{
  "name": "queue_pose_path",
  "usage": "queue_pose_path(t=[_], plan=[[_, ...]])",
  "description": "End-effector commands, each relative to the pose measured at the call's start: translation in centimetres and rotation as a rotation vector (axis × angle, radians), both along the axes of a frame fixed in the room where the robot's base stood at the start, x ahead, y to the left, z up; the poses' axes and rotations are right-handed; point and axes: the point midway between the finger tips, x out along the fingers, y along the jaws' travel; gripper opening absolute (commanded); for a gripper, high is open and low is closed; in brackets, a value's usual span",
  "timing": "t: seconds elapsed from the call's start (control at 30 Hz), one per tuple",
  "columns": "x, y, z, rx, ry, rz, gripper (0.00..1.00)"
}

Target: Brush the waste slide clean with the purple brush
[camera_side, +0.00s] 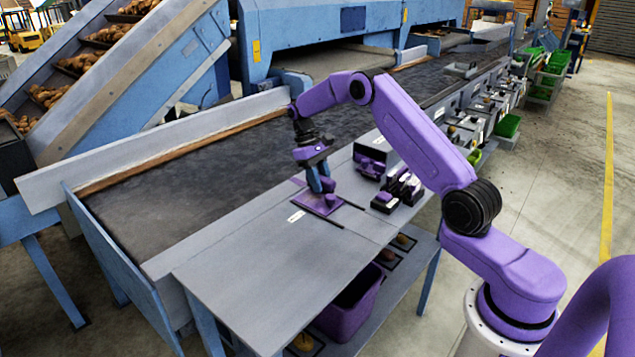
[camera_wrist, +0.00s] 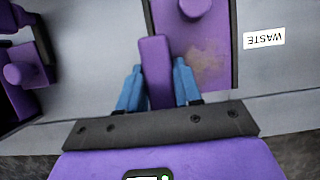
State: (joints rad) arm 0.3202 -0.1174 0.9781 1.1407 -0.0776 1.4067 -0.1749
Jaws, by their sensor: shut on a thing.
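My gripper (camera_side: 322,182) is low over the grey table, at the purple waste slide (camera_side: 312,206). In the wrist view my gripper's blue fingers (camera_wrist: 158,90) are shut on an upright purple block, the purple brush (camera_wrist: 155,60). The brush covers part of the waste slide (camera_wrist: 222,45) there; whether its underside touches the slide cannot be told. A brownish smear of dirt (camera_wrist: 205,70) lies on the slide, to the right of the brush. A purple knob (camera_wrist: 195,7) stands on the slide. The WASTE label (camera_wrist: 264,39) is beside it.
Black and purple items (camera_side: 398,190) and a purple object in a dark holder (camera_side: 370,162) stand right of the slide. The dark conveyor belt (camera_side: 190,180) runs behind the table. A purple bin (camera_side: 350,300) is below. The table's near left part is clear.

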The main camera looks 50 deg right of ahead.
Motion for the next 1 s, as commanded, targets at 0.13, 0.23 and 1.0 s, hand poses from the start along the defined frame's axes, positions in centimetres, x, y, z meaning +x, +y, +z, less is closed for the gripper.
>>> queue_pose_path(t=[0.13,0.23,1.0], plan=[[0.0,-0.1,0.0,0.0,0.0,0.0,0.1],[0.0,-0.1,0.0,0.0,0.0,0.0,0.1],[0.0,2.7,-0.1,0.001,0.003,0.003,0.1]])
